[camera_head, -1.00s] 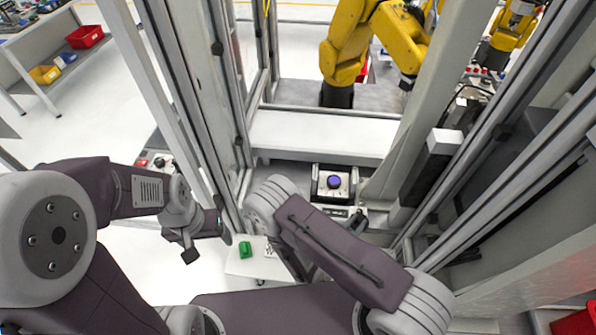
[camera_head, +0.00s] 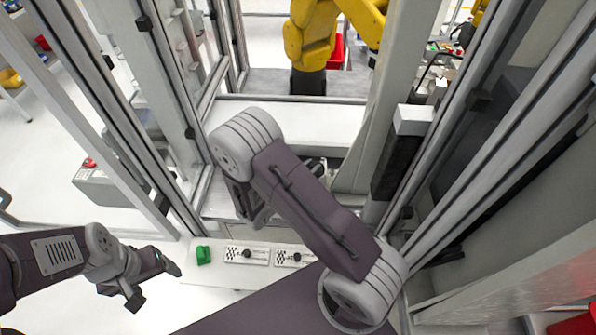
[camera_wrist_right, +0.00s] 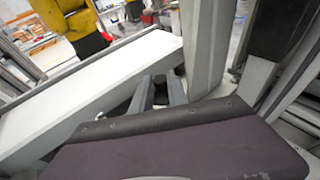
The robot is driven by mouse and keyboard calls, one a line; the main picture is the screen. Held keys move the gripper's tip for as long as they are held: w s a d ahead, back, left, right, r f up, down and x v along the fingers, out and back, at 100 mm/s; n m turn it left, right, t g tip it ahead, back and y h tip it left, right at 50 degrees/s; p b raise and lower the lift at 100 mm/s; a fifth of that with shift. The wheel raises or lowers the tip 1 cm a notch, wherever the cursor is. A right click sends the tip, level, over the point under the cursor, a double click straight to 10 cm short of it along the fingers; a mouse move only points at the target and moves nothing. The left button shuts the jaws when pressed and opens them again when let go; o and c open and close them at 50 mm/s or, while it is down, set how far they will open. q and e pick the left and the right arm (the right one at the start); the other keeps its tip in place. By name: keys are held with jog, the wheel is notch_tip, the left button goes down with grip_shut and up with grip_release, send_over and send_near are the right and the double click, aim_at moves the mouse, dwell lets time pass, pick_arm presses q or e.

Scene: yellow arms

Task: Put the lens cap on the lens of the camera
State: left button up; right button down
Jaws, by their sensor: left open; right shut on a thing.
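My left gripper (camera_head: 153,284) is open and empty, left of the white table. My right gripper (camera_head: 250,203) is partly hidden behind its own wrist, over the ledge in front of the frame. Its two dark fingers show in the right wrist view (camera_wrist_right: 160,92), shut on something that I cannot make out. I cannot clearly identify the lens cap or the camera. Two pale patterned plates, one on the left (camera_head: 246,254) and one on the right (camera_head: 292,258), lie on the white table, each with a small black round part.
Metal frame posts stand on both sides of my right arm. A wide white beam (camera_head: 310,127) crosses behind it. A yellow robot arm (camera_head: 312,40) stands beyond.

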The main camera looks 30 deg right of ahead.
jog(key=w+f, duration=0.1)
jog(key=w, duration=0.1)
jog(key=w+a+f, duration=0.1)
jog(key=w, duration=0.1)
jog(key=w+f, duration=0.1)
jog(key=w, duration=0.1)
jog(key=shift+w+a+f+p, duration=0.1)
jog(key=shift+a+f+p, duration=0.2)
jog(key=shift+f+p, duration=0.05)
notch_tip(320, 180, down, 4)
jog(key=shift+r+p, duration=0.2)
jog(key=shift+p, duration=0.25)
jog(key=shift+f, duration=0.35)
jog(key=c, duration=1.6)
grip_release()
